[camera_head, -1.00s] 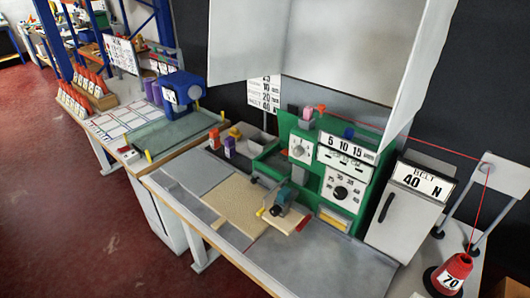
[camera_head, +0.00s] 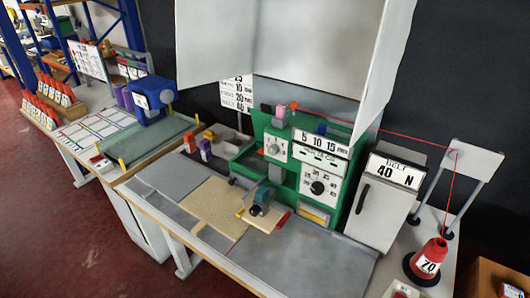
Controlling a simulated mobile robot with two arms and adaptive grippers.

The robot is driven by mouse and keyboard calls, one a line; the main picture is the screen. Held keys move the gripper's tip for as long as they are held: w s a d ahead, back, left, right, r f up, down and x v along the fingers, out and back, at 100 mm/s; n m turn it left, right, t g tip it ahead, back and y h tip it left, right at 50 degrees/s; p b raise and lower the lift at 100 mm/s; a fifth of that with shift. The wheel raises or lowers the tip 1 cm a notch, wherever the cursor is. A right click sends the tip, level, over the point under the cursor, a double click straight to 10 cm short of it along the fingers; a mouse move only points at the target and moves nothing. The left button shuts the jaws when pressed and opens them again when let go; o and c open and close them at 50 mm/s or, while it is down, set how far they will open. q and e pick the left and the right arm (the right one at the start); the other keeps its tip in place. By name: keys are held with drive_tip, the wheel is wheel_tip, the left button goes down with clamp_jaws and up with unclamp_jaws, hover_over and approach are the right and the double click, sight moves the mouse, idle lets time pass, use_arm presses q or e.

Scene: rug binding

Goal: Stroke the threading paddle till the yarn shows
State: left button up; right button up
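The green binding machine (camera_head: 291,180) stands at the back of the near bench, with dials and number plates on its front. A small teal sewing head (camera_head: 260,197) sits before it, over the tan rug piece (camera_head: 210,206). Red yarn (camera_head: 398,136) runs from the red cone marked 70 (camera_head: 432,256), up to the pale guide stand (camera_head: 455,156), then left to the machine's top. I cannot tell which part is the threading paddle, nor whether yarn shows at the sewing head. Neither of my grippers is in view.
A white box marked BELT 40 N (camera_head: 382,210) stands right of the machine. A large white panel (camera_head: 384,70) hangs above it. The grey bench top at front right (camera_head: 300,262) is clear. A blue machine (camera_head: 155,98) stands on the left bench.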

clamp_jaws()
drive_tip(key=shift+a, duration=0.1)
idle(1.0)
